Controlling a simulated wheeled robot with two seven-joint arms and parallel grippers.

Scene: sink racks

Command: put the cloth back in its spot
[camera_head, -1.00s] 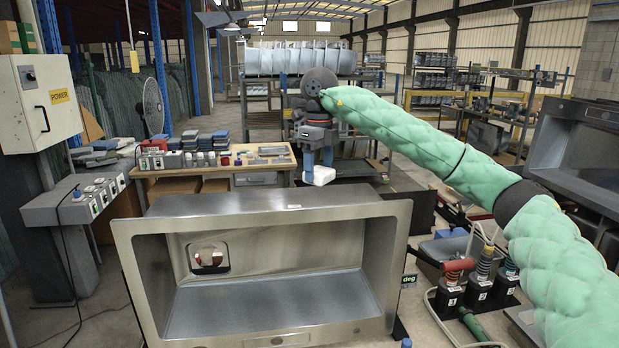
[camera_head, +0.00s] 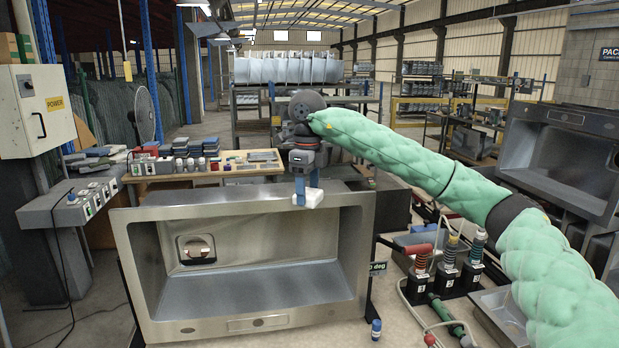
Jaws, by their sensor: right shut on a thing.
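My right gripper (camera_head: 307,190) has blue fingers that point down and are shut on a small white thing (camera_head: 311,199), which I take to be the cloth. It hangs in front of the upper rim of a large steel sink (camera_head: 225,208), toward the right side of the rim. I cannot tell from this view whether it touches the rim. The sink stands tilted with its basin facing me. My left gripper is not in view.
A wooden bench (camera_head: 190,177) behind the sink holds blue and grey stacks, small bottles and flat tools. Several black tool stands (camera_head: 447,281) are at the right, with a grey tray (camera_head: 415,243) behind them. A small blue-capped bottle (camera_head: 376,330) stands near the sink's front right corner.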

